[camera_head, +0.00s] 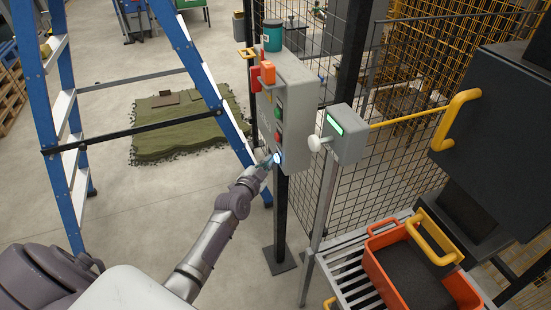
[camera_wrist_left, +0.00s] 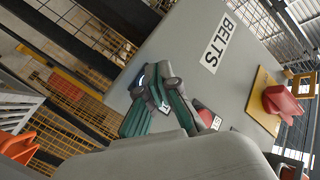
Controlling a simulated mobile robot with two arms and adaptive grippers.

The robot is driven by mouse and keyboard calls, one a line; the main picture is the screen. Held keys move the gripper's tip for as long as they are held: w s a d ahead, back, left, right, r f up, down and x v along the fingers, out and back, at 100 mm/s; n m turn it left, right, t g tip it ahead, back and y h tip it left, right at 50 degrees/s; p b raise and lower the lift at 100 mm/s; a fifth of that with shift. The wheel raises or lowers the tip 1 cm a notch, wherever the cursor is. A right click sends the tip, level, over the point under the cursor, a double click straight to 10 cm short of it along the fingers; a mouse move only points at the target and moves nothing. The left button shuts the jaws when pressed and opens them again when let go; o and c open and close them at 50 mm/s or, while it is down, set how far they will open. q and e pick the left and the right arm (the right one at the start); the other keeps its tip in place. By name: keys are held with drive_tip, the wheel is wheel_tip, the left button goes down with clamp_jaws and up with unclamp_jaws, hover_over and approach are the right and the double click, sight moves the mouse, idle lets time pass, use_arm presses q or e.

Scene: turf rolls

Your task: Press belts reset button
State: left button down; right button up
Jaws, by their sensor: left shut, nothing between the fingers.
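The grey control box (camera_head: 291,108) stands on a dark post by the mesh fence. Its front carries a green button (camera_head: 278,112), a red button (camera_head: 278,137) and, lowest, a blue-white lit button (camera_head: 278,157). My left gripper (camera_head: 268,161) is shut and empty, its fingertips right at the lit button; I cannot tell whether they touch it. In the left wrist view the box face (camera_wrist_left: 184,50) bears a BELTS label (camera_wrist_left: 217,43). The green-padded fingers (camera_wrist_left: 158,88) there partly hide the lit button and a red button (camera_wrist_left: 205,115). My right gripper is not in view.
A red switch on a yellow plate (camera_wrist_left: 263,82) is on the box side. A smaller grey box with a green display (camera_head: 347,137) stands to the right. A blue ladder (camera_head: 183,42) stands left, turf (camera_head: 175,140) lies behind it, and an orange crate (camera_head: 377,265) sits at lower right.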

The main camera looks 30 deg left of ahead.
use_arm(q)
drive_tip(key=shift+w+d, duration=0.25)
drive_tip(key=shift+w, duration=0.1)
idle(0.7)
drive_tip(key=shift+s+a, duration=0.1)
drive_tip(key=shift+s, duration=0.05)
idle(0.3)
drive_tip(key=shift+s+a, duration=0.4)
drive_tip(key=shift+s, duration=0.15)
drive_tip(key=s+a+p, duration=0.1)
drive_tip(key=s+a, duration=0.2)
drive_tip(key=shift+s+a, duration=0.15)
drive_tip(key=shift+s, duration=0.25)
idle(0.8)
